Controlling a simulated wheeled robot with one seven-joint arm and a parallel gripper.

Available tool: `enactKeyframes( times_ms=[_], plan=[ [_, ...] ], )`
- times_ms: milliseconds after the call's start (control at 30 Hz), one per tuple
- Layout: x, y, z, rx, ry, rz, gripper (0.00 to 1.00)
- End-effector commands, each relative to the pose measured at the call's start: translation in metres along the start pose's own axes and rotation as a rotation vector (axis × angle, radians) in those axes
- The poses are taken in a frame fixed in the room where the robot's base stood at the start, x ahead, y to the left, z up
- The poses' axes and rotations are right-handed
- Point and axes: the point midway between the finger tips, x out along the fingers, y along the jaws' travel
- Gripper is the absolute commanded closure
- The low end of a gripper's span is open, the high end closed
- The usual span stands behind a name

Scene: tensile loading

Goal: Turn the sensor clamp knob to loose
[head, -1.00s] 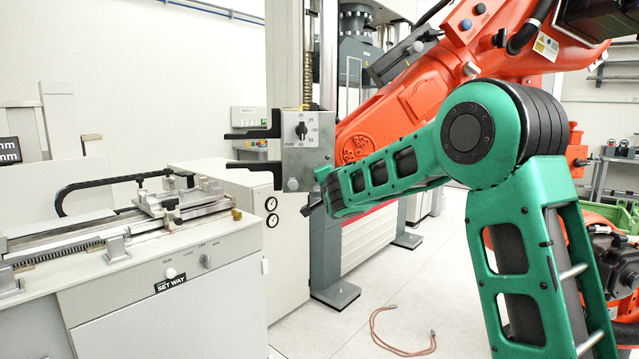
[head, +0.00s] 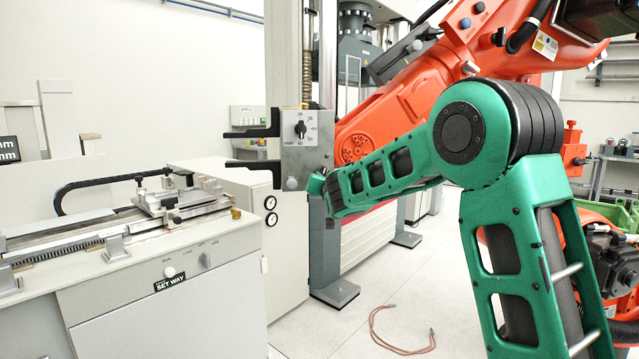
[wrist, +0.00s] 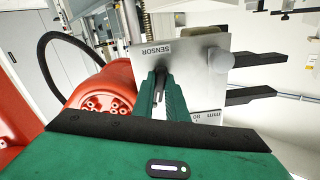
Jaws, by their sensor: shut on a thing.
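The grey sensor plate (head: 318,160) hangs at the column in the head view, with a black dial (head: 300,130) and a round grey knob (head: 291,184) on its face. My gripper (head: 317,184) is at the plate's lower right edge. In the wrist view the plate (wrist: 190,55) carries the upside-down word SENSOR, right beside my fingertips (wrist: 161,82). My green fingers are shut on a small dark piece, the sensor clamp knob (wrist: 160,78), mostly hidden between them. The round grey knob (wrist: 221,61) stands apart from the fingers.
Two black arms (head: 250,133) stick out left from the plate. An orange robot arm (head: 400,105) stands close behind my arm. A bench with a metal slide (head: 185,205) is at the left. A cable (head: 375,325) lies on the floor.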

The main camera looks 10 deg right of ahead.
Motion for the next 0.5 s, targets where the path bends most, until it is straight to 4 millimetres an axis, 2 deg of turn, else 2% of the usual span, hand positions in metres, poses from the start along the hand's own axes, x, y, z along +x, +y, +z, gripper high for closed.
enactKeyframes(
  times_ms=[33,500],
  plan=[
    [-0.0006,0.0010,0.0085,-0.028,-0.016,0.002,1.00],
    [-0.0005,0.0021,0.0090,-0.155,-0.017,0.001,1.00]
  ],
)
